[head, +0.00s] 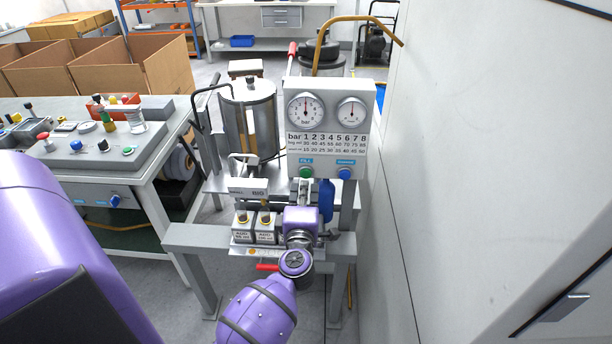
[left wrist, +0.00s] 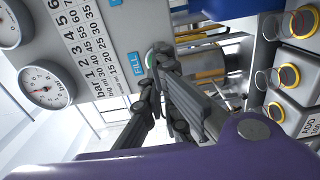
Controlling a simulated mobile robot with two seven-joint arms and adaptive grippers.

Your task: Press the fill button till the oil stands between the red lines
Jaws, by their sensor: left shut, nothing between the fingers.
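The green fill button (head: 306,172) sits under a blue FILL label on the grey gauge panel (head: 365,120). In the left wrist view, the fingers of my left gripper (left wrist: 158,68) are shut and empty. Their tips are at the green fill button (left wrist: 150,58), which they partly cover; I cannot tell whether it is pressed in. In the head view my purple wrist hides most of the fingers. My right gripper is not in view.
A blue button (head: 344,173) is right of the fill button. Two gauges (head: 306,108) are above. Small labelled boxes (head: 243,228) stand below left. A bench with controls (head: 100,150) is at the left, and a white wall (head: 480,130) is close on the right.

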